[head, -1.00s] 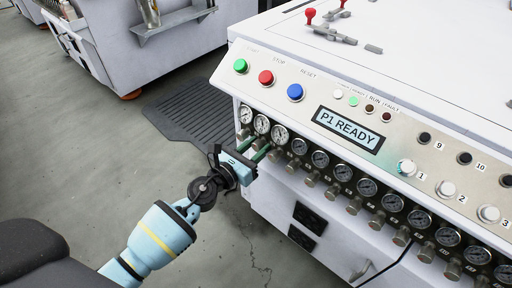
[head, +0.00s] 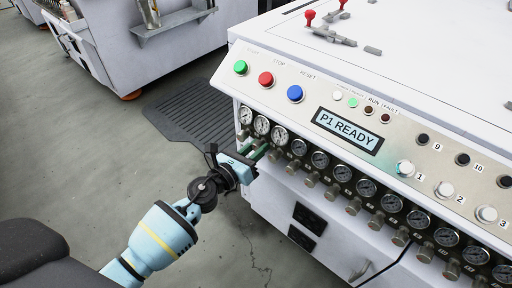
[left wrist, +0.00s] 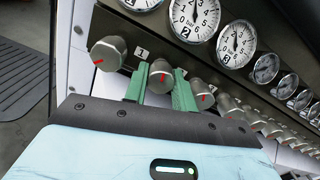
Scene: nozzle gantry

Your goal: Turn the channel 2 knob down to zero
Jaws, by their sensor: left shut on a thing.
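My left gripper (head: 257,153) is at the left end of the row of silver knobs under the gauges. In the left wrist view its green fingers (left wrist: 160,88) stand either side of the second knob (left wrist: 160,72) and are shut on it. That knob has a red mark, roughly upright. A label 1 (left wrist: 142,52) is beside the first knob (left wrist: 108,53), left of the fingers; the held knob's label is not readable. The gauge above the held knob (left wrist: 195,15) has its needle pointing roughly upward. My right gripper is not in view.
A third knob (left wrist: 202,94) is close to the right finger, and more follow in a row. Above are green (head: 241,67), red (head: 265,79) and blue (head: 295,93) buttons and a display (head: 347,129) reading P1 READY. Open floor (head: 90,160) is to the left.

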